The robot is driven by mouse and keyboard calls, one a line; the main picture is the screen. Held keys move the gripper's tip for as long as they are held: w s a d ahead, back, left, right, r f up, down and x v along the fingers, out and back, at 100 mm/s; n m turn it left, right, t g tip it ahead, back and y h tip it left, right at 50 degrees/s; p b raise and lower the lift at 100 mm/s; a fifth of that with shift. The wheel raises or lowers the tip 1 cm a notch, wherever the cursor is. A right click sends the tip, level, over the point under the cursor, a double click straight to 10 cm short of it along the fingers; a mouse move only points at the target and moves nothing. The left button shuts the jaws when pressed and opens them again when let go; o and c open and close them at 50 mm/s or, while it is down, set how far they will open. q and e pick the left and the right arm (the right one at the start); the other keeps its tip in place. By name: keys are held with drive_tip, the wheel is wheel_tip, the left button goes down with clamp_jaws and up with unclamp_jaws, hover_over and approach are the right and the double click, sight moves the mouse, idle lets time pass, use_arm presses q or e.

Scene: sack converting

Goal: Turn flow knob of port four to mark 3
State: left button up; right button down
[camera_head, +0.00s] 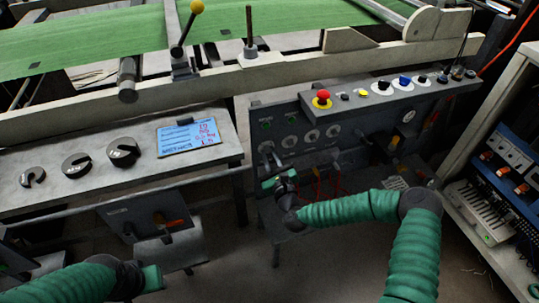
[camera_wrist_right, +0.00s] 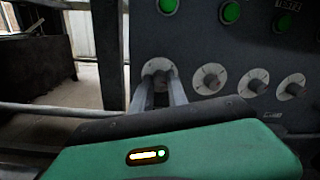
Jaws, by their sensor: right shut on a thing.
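A row of round flow knobs on pale dials sits on the dark front panel (camera_head: 298,155). My right gripper (camera_head: 269,160) is at the leftmost knob. In the right wrist view its two fingers (camera_wrist_right: 158,88) reach the leftmost knob (camera_wrist_right: 157,68) and are shut on it, partly hiding it. The other knobs (camera_wrist_right: 209,79) (camera_wrist_right: 252,81) (camera_wrist_right: 291,87) stand free to the right. Port numbers and dial marks are too small to read. My left gripper (camera_head: 150,279) is low at the left, away from the panel; its fingers are not clear.
Green lamps (camera_wrist_right: 231,12) sit above the knobs. A red mushroom button (camera_head: 322,97) and several other buttons are on the ledge above. A rack (camera_head: 505,170) stands at right.

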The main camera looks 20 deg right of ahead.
drive_tip(key=shift+s+f+m+b, duration=0.1)
drive_tip(key=shift+f+m+b, duration=0.15)
drive_tip(key=shift+m, duration=1.2)
drive_tip(key=shift+f+m+b, duration=0.1)
drive_tip(key=shift+m+b, duration=0.15)
drive_tip(key=shift+m, duration=1.2)
drive_tip(key=c, duration=1.3)
unclamp_jaws()
drive_tip(key=shift+r, duration=0.15)
